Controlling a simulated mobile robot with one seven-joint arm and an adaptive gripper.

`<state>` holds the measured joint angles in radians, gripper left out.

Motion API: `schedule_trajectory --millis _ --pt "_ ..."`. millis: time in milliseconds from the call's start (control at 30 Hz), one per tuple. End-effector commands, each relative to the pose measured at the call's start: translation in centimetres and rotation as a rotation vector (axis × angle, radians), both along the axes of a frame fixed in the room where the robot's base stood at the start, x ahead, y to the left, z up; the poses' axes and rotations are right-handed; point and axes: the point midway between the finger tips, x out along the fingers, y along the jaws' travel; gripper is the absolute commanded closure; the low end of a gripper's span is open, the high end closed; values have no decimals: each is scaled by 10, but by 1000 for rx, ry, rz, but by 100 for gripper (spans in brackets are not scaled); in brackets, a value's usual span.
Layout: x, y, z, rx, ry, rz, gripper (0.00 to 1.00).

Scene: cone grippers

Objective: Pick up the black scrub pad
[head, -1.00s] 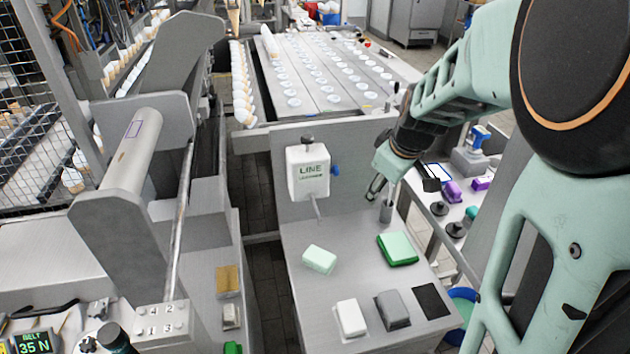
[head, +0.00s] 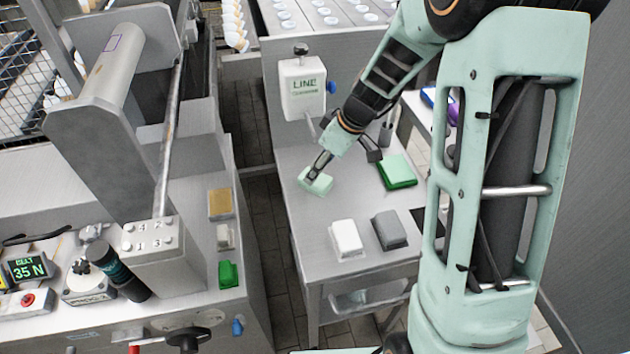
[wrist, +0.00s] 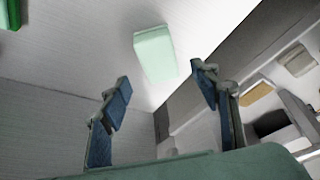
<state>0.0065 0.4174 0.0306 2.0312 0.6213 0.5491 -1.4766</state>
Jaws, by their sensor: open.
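The black scrub pad (head: 419,219) lies flat at the right side of the grey table, partly hidden behind my arm in the head view. I cannot see it in the wrist view. My gripper (head: 312,178) is over the pale green sponge block (head: 318,183) at the table's left, well left of the black pad. In the wrist view my gripper (wrist: 163,86) is open with nothing between its fingers, and the pale green block (wrist: 155,54) lies beyond the fingertips. I cannot tell whether the gripper touches it.
A white block (head: 346,240) and a grey block (head: 389,230) lie left of the black pad. A green pad (head: 397,172) lies behind them. Bare tabletop (head: 350,200) lies between the blocks.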

Motion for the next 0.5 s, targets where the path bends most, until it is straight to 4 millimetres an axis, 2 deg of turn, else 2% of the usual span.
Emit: schedule_trajectory --millis 233,500 --pt "6 11 -32 0 3 2 44" --pt "9 14 -41 -2 -1 1 44"
